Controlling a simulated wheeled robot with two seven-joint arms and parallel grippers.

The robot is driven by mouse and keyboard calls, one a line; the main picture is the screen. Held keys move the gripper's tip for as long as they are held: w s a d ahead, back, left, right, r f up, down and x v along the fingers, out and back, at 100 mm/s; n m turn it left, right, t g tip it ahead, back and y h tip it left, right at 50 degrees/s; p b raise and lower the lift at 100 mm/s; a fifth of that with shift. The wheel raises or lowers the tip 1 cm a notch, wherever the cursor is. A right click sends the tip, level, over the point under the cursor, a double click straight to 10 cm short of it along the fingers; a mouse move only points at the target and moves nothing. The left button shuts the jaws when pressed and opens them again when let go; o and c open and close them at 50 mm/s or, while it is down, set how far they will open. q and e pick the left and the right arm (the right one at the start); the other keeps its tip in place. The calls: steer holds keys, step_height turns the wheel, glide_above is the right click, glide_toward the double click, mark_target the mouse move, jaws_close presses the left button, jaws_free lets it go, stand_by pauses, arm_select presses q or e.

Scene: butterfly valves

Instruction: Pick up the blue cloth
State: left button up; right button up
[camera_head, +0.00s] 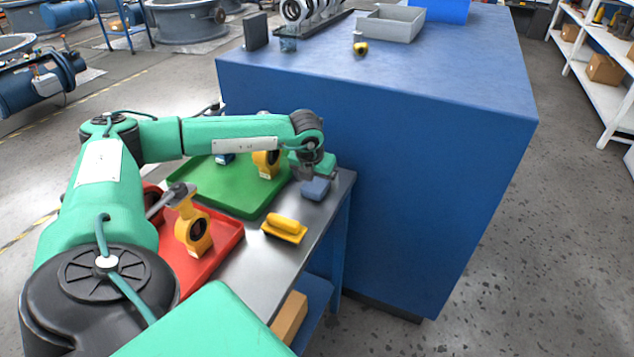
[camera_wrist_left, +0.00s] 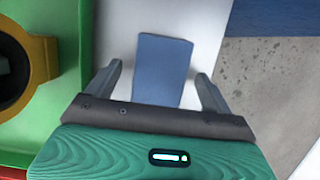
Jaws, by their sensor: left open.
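The blue cloth (camera_head: 316,188) is a small folded blue block lying on the grey metal table (camera_head: 262,268), near its right edge. My left gripper (camera_head: 306,177) is just above and beside it in the head view. In the left wrist view the cloth (camera_wrist_left: 162,68) lies between the two open fingers of my left gripper (camera_wrist_left: 160,85), with space on both sides. The gripper body hides the cloth's near end. I cannot tell how high the fingers are above the table. My right gripper is not in view.
A green tray (camera_head: 222,192) with a yellow valve (camera_head: 266,163) is left of the cloth. A red tray (camera_head: 226,240) with another yellow valve (camera_head: 192,228) is nearer. A tall blue workbench (camera_head: 400,150) stands right.

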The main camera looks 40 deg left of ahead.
mark_target(316, 182)
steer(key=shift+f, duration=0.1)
arm_select(q)
steer(key=c, duration=1.1)
